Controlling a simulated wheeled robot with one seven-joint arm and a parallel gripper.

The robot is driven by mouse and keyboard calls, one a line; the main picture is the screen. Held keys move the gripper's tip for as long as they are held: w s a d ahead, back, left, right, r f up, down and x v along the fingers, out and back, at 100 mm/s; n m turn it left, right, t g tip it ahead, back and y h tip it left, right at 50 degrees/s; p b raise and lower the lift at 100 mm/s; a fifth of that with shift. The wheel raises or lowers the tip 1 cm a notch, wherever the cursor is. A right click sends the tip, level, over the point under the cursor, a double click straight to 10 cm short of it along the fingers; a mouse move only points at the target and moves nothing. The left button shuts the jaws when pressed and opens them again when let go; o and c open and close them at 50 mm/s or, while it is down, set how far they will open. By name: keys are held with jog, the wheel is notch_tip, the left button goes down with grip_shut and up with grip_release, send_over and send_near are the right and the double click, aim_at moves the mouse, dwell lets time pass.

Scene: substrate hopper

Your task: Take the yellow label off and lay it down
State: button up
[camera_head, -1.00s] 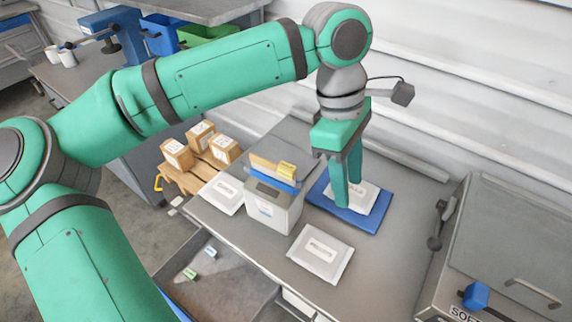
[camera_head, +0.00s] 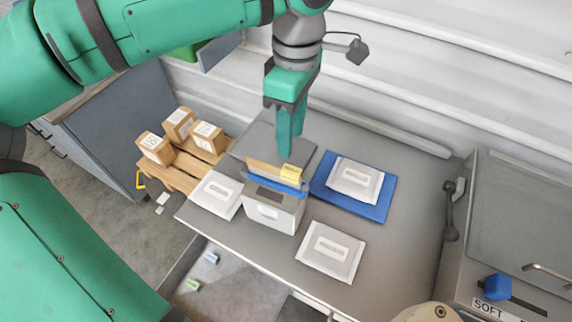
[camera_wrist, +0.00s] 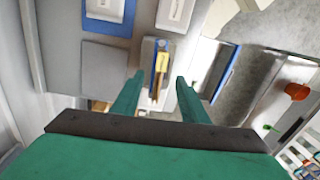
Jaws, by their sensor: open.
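The yellow label (camera_head: 290,173) sits at the right end of a tan board (camera_head: 264,168) on top of a grey box (camera_head: 272,210) with a blue strip. In the wrist view the yellow label (camera_wrist: 162,62) shows beyond the fingertips, between their lines. My gripper (camera_head: 287,152) is open and empty, pointing down just behind and above the label, apart from it as far as I can tell. The fingers also show apart in the wrist view (camera_wrist: 158,82).
A white packet (camera_head: 356,178) lies on a blue mat (camera_head: 376,210) to the right. Other white packets lie left (camera_head: 217,194) and front right (camera_head: 331,252) of the box. A flat grey plate (camera_head: 255,133) lies behind it. The bench (camera_head: 405,215) has bare room at right.

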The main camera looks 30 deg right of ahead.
send_over(292, 169)
notch_tip(292, 169, down, 4)
jog(key=shift+d+f, duration=0.1)
jog(key=shift+d, duration=0.05)
jog(key=shift+f, duration=2.5)
grip_shut()
